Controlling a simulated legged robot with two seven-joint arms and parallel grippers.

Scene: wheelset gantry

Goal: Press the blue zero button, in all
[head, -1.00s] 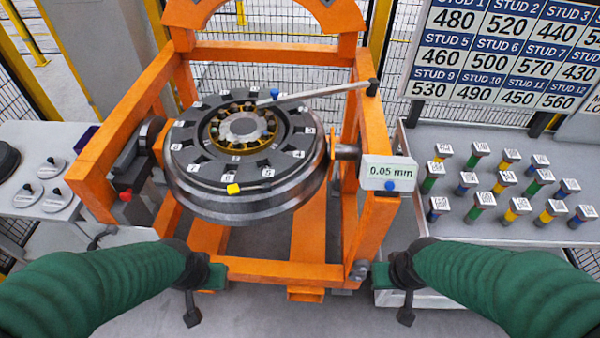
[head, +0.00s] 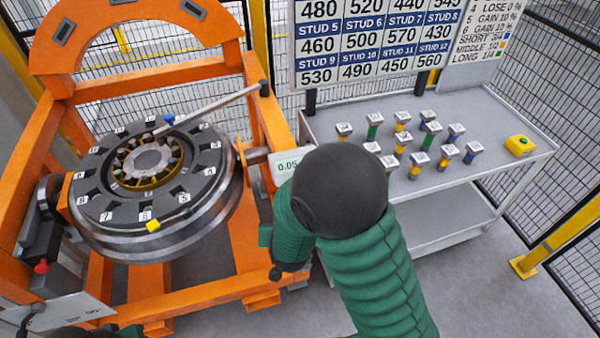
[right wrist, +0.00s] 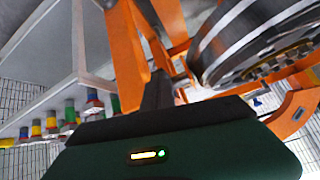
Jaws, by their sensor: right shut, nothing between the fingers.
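My right arm's dark round joint and green sleeve cover that area. My right gripper (right wrist: 158,88) shows in the right wrist view as dark shut fingers, empty, pointing toward the orange frame. I cannot tell its gap to the box. My left gripper is not in view; only a bit of that arm shows at the bottom left.
A grey table (head: 505,172) at right holds several studs and a yellow box with a green button (head: 520,145). Floor at right is clear.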

